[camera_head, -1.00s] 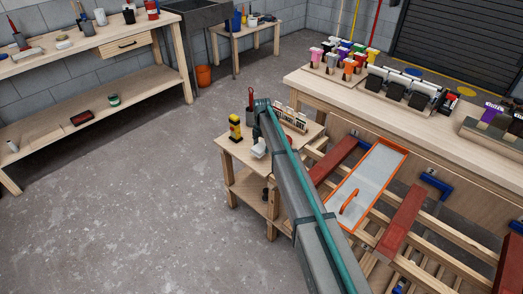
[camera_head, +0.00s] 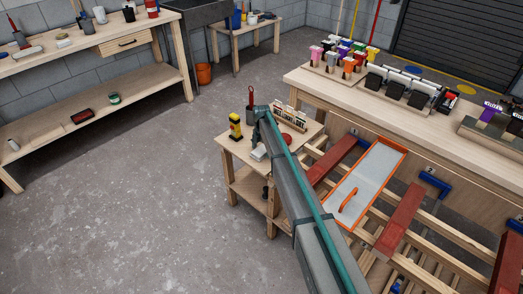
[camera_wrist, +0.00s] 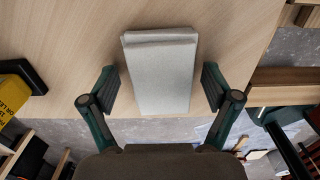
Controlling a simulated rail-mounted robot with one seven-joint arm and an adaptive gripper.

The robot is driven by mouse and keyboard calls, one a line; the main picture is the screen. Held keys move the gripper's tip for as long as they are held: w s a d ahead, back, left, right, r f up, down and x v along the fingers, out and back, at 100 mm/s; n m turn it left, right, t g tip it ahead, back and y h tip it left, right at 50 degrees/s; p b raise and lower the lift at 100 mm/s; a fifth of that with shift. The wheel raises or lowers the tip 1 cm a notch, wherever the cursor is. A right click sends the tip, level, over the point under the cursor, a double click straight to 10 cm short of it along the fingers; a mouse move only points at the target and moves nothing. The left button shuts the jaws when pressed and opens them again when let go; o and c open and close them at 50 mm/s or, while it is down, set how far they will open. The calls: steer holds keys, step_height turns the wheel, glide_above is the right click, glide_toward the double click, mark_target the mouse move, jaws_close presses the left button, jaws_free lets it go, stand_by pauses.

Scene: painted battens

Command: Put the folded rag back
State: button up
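The folded rag (camera_wrist: 160,75) is a pale grey, layered rectangle on the light wooden top of a small table (camera_wrist: 60,45), with its lower end near the table edge in the wrist view. In the head view the rag (camera_head: 258,153) is a small whitish patch beside my arm. My gripper (camera_wrist: 160,88) is open, with one dark green finger on each side of the rag and a visible gap on both sides. In the head view my arm hides much of the gripper and part of the tabletop.
A yellow and black object (camera_head: 235,127) stands left of the rag, and a red-handled tool (camera_head: 251,97) stands behind. A wooden rack (camera_head: 290,116) sits at the back right. The long workbench (camera_head: 420,110), with an orange-edged tray (camera_head: 370,175) in front, is to the right. Floor at left is clear.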

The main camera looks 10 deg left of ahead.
mark_target(262, 150)
steer(key=shift+r, duration=0.1)
step_height(262, 150, up, 12)
steer(key=b, duration=0.2)
stand_by(0.6)
